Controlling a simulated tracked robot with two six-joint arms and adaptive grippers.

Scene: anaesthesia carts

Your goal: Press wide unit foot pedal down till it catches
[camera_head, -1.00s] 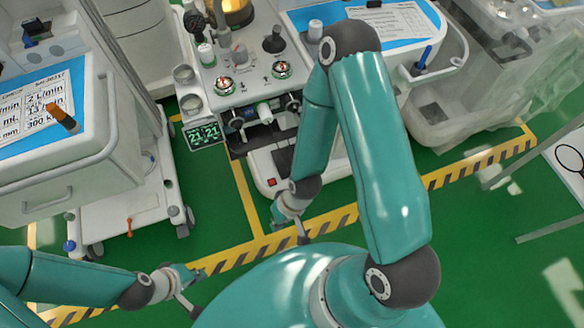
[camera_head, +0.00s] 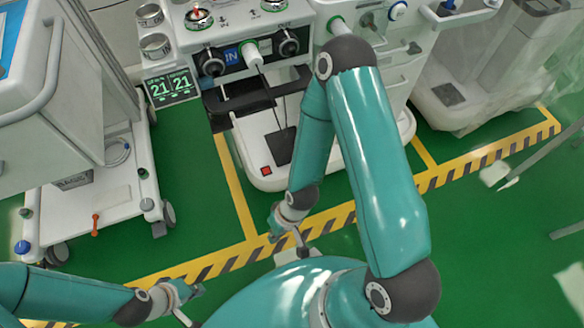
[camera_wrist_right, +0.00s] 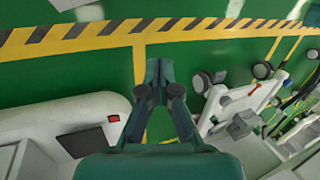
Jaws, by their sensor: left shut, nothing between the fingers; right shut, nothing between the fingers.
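The middle unit has a low white base (camera_head: 262,183) with a dark flat plate (camera_head: 281,146) and a small red square (camera_head: 266,171). The plate may be the foot pedal; I cannot tell whether it is up or down. The plate also shows in the right wrist view (camera_wrist_right: 90,141), left of the gripper. The left cart has a small orange lever (camera_head: 95,224) low on its base. My right gripper (camera_wrist_right: 161,84) is shut and empty above the floor, apart from the white base.
The left cart (camera_head: 80,205) stands on castors with green floor between it and the middle unit. Yellow-black floor tape (camera_head: 220,262) runs in front of both. A translucent-covered unit (camera_head: 470,90) stands at the right. Open floor (camera_head: 480,245) lies at lower right.

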